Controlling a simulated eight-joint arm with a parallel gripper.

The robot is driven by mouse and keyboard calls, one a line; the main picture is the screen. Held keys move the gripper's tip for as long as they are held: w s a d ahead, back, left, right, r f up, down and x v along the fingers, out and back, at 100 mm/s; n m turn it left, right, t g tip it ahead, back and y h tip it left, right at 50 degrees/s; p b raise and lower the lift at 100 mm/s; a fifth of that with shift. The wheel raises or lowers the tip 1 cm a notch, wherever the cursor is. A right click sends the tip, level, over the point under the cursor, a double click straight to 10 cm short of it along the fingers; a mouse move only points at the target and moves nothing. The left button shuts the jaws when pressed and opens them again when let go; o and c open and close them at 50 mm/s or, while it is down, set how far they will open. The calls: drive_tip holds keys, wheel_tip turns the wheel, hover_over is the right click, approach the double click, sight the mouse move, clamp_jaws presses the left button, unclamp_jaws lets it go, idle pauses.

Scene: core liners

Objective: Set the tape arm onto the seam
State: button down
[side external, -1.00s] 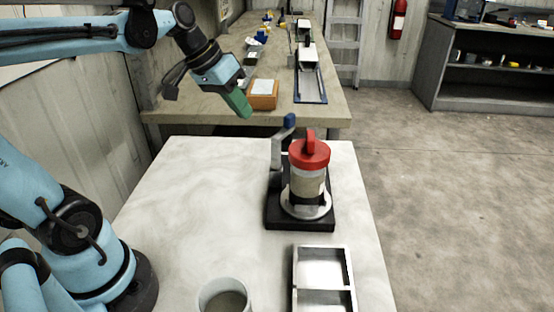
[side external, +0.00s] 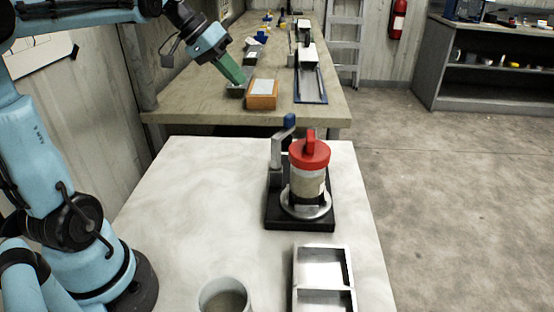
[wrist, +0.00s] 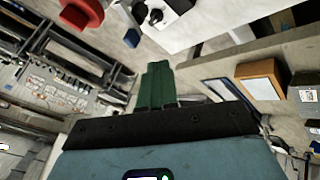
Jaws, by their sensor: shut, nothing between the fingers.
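The tape arm (side external: 277,153) is a grey upright post with a short lever and a blue knob (side external: 289,120) at its end. It stands on a black base (side external: 300,224), beside a clear core liner (side external: 307,185) with a red cap (side external: 309,154). The liner is upright on a round pale seat. The seam cannot be made out. My gripper (side external: 236,78) has green fingers, shut and empty, in the air up and left of the tape arm. In the wrist view, the fingers (wrist: 155,86) are together, with the blue knob (wrist: 132,37) and red cap (wrist: 82,14) beyond.
A metal two-compartment tray (side external: 322,268) and a round grey cup (side external: 224,296) are at the front of the pale table (side external: 185,215). The table's left middle is clear. A back bench (side external: 190,106) holds an orange box (side external: 261,95) and other items.

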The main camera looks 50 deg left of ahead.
sight(294, 114)
drive_tip(key=w+d+f, duration=0.5)
drive_tip(key=d+f, duration=0.2)
drive_tip(key=shift+w+d+f, duration=0.2)
drive_tip(key=shift+w+f, duration=0.05)
drive_tip(key=shift+w, duration=0.05)
drive_tip(key=shift+w+d+m+g+h, duration=0.15)
drive_tip(key=shift+w+m+g+h, duration=0.15)
drive_tip(key=shift+m, duration=0.4)
drive_tip(key=d+m+g, duration=0.1)
drive_tip(key=m, duration=0.1)
drive_tip(key=w+m+g+h, duration=0.1)
drive_tip(key=m, duration=0.1)
drive_tip(key=d+m+g+h, duration=0.1)
drive_tip(key=shift+w+d+m, duration=0.25)
drive_tip(key=shift+d+m, duration=0.1)
drive_tip(key=shift+m, duration=0.05)
drive_tip(key=shift+d, duration=0.95)
drive_tip(key=shift+d, duration=0.2)
drive_tip(key=shift+w+a, duration=0.1)
